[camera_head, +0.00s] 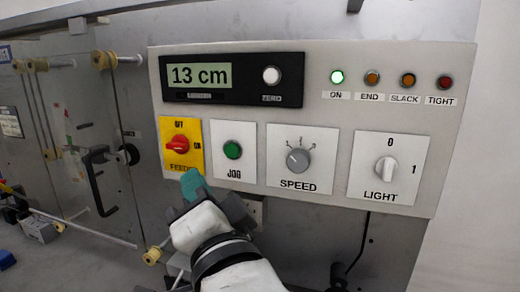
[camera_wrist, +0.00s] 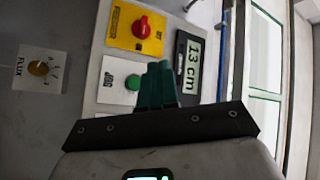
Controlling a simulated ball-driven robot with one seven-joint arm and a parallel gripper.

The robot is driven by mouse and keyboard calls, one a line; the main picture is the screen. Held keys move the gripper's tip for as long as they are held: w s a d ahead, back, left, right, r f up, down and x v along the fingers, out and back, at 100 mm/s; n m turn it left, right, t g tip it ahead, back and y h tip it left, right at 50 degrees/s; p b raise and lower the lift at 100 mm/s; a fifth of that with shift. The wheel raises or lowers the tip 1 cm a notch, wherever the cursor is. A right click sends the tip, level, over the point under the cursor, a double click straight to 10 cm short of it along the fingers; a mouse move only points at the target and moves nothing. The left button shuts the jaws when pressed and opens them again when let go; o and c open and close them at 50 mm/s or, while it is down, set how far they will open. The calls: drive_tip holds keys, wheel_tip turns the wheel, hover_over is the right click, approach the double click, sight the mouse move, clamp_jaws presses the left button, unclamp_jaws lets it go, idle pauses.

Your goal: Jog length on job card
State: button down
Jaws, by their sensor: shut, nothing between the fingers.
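The length display (camera_head: 201,76) reads "13 cm" on the control panel, and it also shows sideways in the wrist view (camera_wrist: 190,67). The green JOG button (camera_head: 233,150) is on a white plate; in the wrist view it (camera_wrist: 133,82) is just left of the fingertips. My gripper (camera_head: 193,184) is shut and empty, with teal fingers just below the yellow FEED plate and left of the JOG plate. In the wrist view its fingers (camera_wrist: 160,84) are together; I cannot tell if they touch the panel. I cannot make out a job card.
The red FEED switch (camera_head: 178,146) has its handle lying about level, toward ON. The ZERO button (camera_head: 271,75) is beside the display. The green ON lamp (camera_head: 337,77) is lit. SPEED (camera_head: 298,159) and LIGHT (camera_head: 387,169) knobs are to the right. A black handle (camera_head: 97,180) projects at left.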

sight(232, 151)
drive_tip(key=shift+w+d, duration=0.1)
drive_tip(key=shift+w, duration=0.05)
drive_tip(key=shift+w+d+p, duration=0.3)
drive_tip(key=shift+w+d, duration=0.15)
drive_tip(key=shift+w, duration=0.9)
drive_tip(key=shift+w+d+p, duration=0.35)
drive_tip(key=shift+w+d, duration=0.15)
drive_tip(key=shift+w, duration=0.85)
drive_tip(key=shift+w+d+p, duration=0.3)
drive_tip(key=shift+w+d, duration=0.15)
drive_tip(key=shift+w, duration=0.9)
drive_tip(key=shift+w, duration=0.1)
drive_tip(key=shift+w+d, duration=0.15)
drive_tip(key=shift+w, duration=0.1)
